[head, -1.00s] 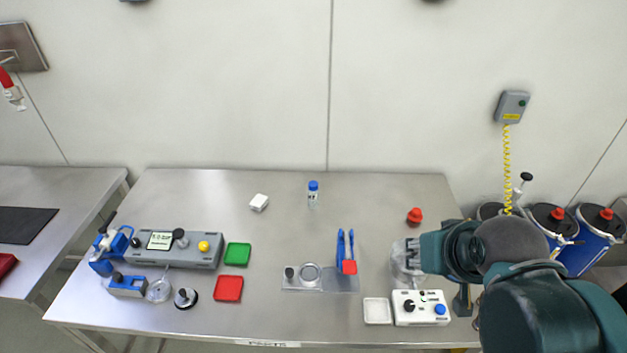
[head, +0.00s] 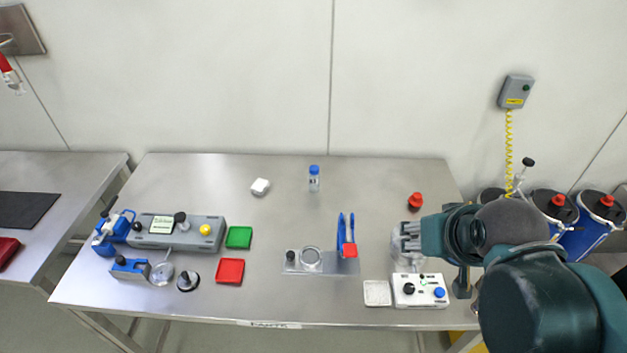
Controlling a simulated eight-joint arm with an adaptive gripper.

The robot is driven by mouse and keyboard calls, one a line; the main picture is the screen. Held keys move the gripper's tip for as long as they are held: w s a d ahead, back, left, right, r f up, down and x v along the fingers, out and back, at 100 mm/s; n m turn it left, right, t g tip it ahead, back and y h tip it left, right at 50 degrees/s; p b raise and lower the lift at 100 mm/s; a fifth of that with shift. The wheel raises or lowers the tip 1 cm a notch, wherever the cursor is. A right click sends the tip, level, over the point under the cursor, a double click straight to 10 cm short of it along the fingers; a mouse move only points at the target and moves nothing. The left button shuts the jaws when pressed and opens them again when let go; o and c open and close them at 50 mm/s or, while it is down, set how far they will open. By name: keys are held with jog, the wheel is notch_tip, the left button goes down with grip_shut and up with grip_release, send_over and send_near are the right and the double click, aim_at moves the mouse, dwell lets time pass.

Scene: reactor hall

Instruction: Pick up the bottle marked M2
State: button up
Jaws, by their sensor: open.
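A small clear bottle with a blue cap (head: 314,179) stands upright at the back middle of the steel table (head: 280,215). It bears a pale label whose marking is too small to read. My gripper (head: 405,237) is at the right side of the table, its fingers pointing left. It is open, well to the right of and nearer than the bottle, with nothing seen between its fingers.
A clear round vessel (head: 398,262) and a white control box (head: 419,290) lie below my gripper. A red stopper (head: 415,201) stands behind it. A holder plate (head: 300,262) with blue tongs (head: 342,230) is at the middle front. The table around the bottle is mostly clear.

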dwell(0.3)
jog(key=w+a+r+m+g+p, duration=0.1)
jog(key=w+a+r+m, duration=0.15)
jog(key=w, duration=0.35)
jog(key=w+a+r+m+g+p, duration=0.1)
jog(key=w+a+r+m+p, duration=0.15)
jog(key=w, duration=0.45)
jog(key=m+g+p, duration=0.4)
jog(key=m+g, duration=0.1)
jog(key=m, duration=0.9)
send_near(314, 167)
jog(key=f, duration=0.7)
jog(key=shift+s+d+f, duration=0.2)
jog(key=shift+d, duration=0.1)
jog(key=shift+w+a+f+m+p, duration=0.2)
jog(key=shift+a+f+m+p, duration=0.15)
jog(key=shift+f, duration=0.2)
jog(key=shift+f, duration=0.1)
jog(key=shift+f, duration=1.2)
